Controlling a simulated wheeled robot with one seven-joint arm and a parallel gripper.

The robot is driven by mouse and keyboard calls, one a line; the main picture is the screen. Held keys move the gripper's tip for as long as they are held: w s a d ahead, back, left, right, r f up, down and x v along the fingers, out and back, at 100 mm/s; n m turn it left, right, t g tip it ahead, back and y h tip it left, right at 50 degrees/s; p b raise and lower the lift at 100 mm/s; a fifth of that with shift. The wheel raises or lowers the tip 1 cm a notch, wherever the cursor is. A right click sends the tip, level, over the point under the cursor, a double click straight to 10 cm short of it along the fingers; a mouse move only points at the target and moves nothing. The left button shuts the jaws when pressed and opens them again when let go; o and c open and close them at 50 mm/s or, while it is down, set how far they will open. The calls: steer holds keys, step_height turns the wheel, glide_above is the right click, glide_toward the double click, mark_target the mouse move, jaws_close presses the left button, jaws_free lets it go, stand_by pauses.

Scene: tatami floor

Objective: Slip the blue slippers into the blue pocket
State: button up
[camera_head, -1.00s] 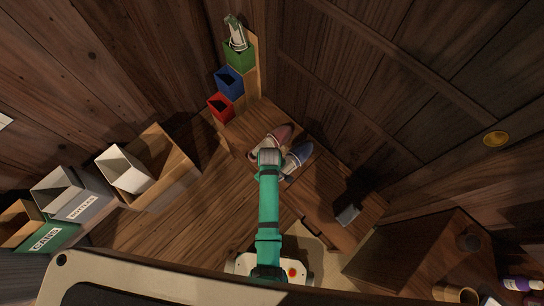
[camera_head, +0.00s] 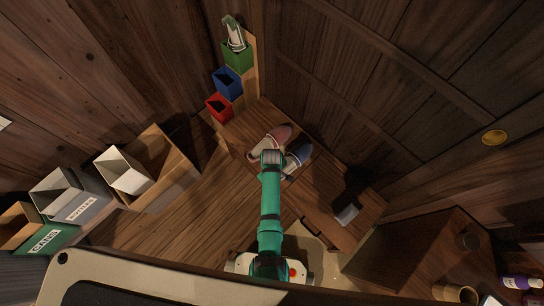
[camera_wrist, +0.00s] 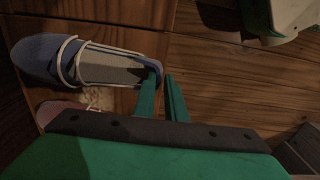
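The blue slippers (camera_head: 300,155) lie on the wooden step beside a pink pair, partly hidden by my arm. In the wrist view a blue slipper (camera_wrist: 105,66) has its toe at the left and its open heel towards my fingers. My gripper (camera_wrist: 162,92) is open, with a narrow gap between its green fingers. The left finger overlaps the slipper's heel end and the right finger is just outside it; I cannot tell whether they touch. The blue pocket (camera_head: 228,84) is on the rack at the back, between the green and red ones, and looks empty.
The pink slippers (camera_head: 268,143) lie left of the blue ones. The green pocket (camera_head: 237,55) holds green-and-white slippers; the red pocket (camera_head: 219,107) looks empty. A grey object (camera_head: 347,214) lies on the step at right. Bins stand at left, a dark cabinet at right.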

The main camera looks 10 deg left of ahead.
steer(key=shift+o, duration=0.9)
steer(key=shift+r, duration=0.2)
step_height(320, 180, up, 11)
steer(key=s+d+r+m+t, duration=0.25)
steer(key=s+m+t, duration=0.35)
steer(key=s, duration=0.6)
steer(key=s+d+r+m+t, duration=0.1)
steer(key=s+r+t, duration=0.2)
steer(key=r, duration=0.6)
steer(key=s+d+r+m+t, duration=0.1)
steer(key=s+r+m+t, duration=0.1)
steer(key=r, duration=0.8)
steer(key=s+r+m+t, duration=0.1)
steer(key=s+r+t, duration=0.3)
steer(key=r, duration=0.5)
steer(key=shift+s+d+r+m, duration=0.15)
steer(key=shift+s+d+m, duration=0.25)
steer(key=shift+s, duration=0.55)
